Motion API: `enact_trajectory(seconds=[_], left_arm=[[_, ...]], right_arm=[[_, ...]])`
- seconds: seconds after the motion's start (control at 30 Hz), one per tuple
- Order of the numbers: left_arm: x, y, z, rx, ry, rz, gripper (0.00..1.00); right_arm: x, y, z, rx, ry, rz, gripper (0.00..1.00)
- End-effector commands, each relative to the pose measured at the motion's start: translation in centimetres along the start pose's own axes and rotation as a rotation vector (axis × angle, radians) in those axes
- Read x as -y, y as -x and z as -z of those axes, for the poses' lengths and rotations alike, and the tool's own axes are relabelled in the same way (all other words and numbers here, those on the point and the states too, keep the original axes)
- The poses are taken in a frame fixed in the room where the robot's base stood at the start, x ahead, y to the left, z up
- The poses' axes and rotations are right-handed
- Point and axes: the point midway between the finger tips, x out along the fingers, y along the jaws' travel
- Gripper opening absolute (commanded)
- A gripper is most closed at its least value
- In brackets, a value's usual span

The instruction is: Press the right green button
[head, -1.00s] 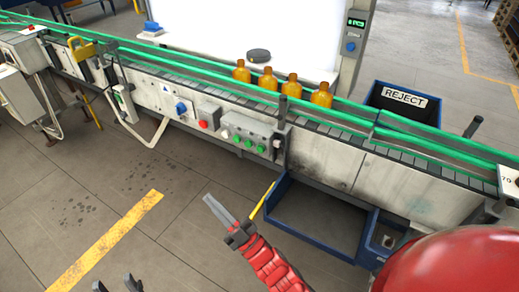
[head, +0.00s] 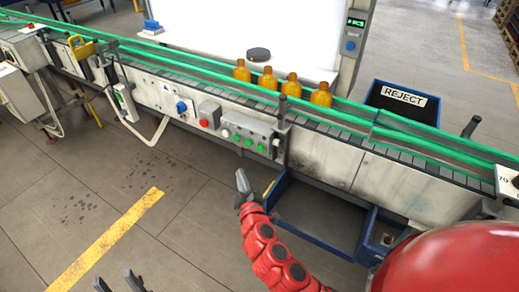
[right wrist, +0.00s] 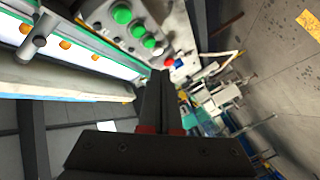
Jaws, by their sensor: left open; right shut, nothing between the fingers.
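A grey control box (head: 270,131) on the conveyor's front side carries a row of a pale button and several green buttons. The right green button (head: 262,148) is the rightmost of the row; in the right wrist view it is the large one at the top (right wrist: 122,13). My right gripper (head: 240,176) is shut and empty, below and in front of the box, its tips pointing up and apart from the buttons. Its shut fingers also show in the right wrist view (right wrist: 160,78). My left gripper (head: 117,281) is open and empty at the bottom edge, over the floor.
Several amber bottles (head: 292,86) stand on the conveyor behind green rails. A blue bin (head: 322,246) lies below right, and a reject bin (head: 376,95) stands behind. Floor in front is clear.

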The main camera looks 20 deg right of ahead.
Motion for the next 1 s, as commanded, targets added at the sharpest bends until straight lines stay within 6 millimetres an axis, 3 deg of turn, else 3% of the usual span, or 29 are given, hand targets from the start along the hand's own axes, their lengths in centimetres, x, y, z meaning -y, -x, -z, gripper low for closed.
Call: enact_trajectory(seconds=[0.17, 0.57, 1.0], left_arm=[[0.0, -0.7, 0.1, 0.0, 0.0, 0.0, 0.5], [0.1, -3.1, 0.5, 0.0, 0.0, 0.0, 0.5], [0.1, -3.0, 0.5, 0.0, 0.0, 0.0, 0.5]], right_arm=[[-0.6, -0.6, -0.3, 0.003, 0.001, -0.001, 0.0], [-3.5, -4.4, -3.0, 0.002, 0.0, -0.002, 0.0], [-4.5, -6.2, -4.4, -0.002, -0.001, 0.0, 0.0]])
